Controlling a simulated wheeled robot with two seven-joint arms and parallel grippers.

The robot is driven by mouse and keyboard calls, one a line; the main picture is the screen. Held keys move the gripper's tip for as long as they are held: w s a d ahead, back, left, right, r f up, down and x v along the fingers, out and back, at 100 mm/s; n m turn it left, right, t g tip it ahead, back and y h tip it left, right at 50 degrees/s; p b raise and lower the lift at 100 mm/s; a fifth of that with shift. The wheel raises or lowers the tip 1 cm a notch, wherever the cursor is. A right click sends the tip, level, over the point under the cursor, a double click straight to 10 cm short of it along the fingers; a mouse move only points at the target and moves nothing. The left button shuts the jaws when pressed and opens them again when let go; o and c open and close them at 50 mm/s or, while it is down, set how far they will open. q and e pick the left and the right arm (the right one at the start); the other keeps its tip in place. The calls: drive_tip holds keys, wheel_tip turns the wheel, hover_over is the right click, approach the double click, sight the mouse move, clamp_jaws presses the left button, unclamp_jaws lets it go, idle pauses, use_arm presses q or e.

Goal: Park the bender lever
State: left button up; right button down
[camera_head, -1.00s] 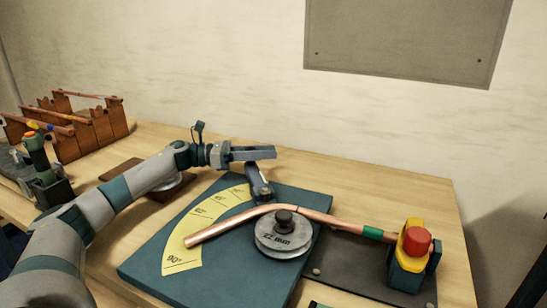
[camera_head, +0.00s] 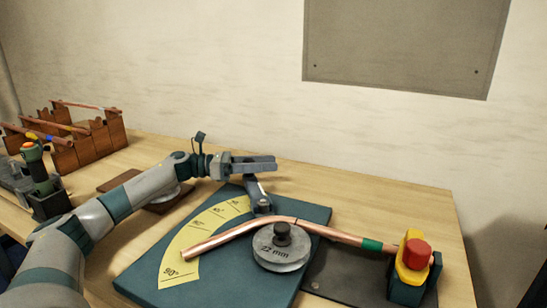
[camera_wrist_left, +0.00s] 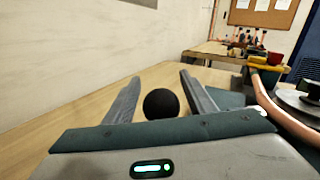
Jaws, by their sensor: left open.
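The bender lever (camera_head: 256,193) is a short blue-grey arm on the teal bender plate (camera_head: 318,213), behind the grooved wheel marked 22 mm (camera_head: 281,252). My left gripper (camera_head: 270,163) is open at the lever's far end. In the left wrist view, a round black knob (camera_wrist_left: 161,103) shows between the two spread fingers, with gaps on both sides. A bent copper pipe (camera_head: 225,238) runs along the wheel. A yellow angle scale (camera_head: 176,264) lies on the plate left of the lever. My right gripper is not in view.
A yellow clamp with a red knob (camera_head: 417,254) holds the pipe's right end. A wooden rack with copper pipes (camera_head: 88,140) stands at the back left. The table (camera_head: 370,192) is clear behind the bender, up to the wall.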

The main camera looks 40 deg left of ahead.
use_arm(q)
drive_tip(key=w+d+r, duration=0.1)
drive_tip(key=d+r, duration=1)
drive_tip(key=shift+w+d, duration=0.2)
drive_tip(key=shift+d, duration=0.2)
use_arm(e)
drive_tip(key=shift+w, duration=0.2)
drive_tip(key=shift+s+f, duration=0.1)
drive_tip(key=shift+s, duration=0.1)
use_arm(q)
drive_tip(key=shift+s+f, duration=0.1)
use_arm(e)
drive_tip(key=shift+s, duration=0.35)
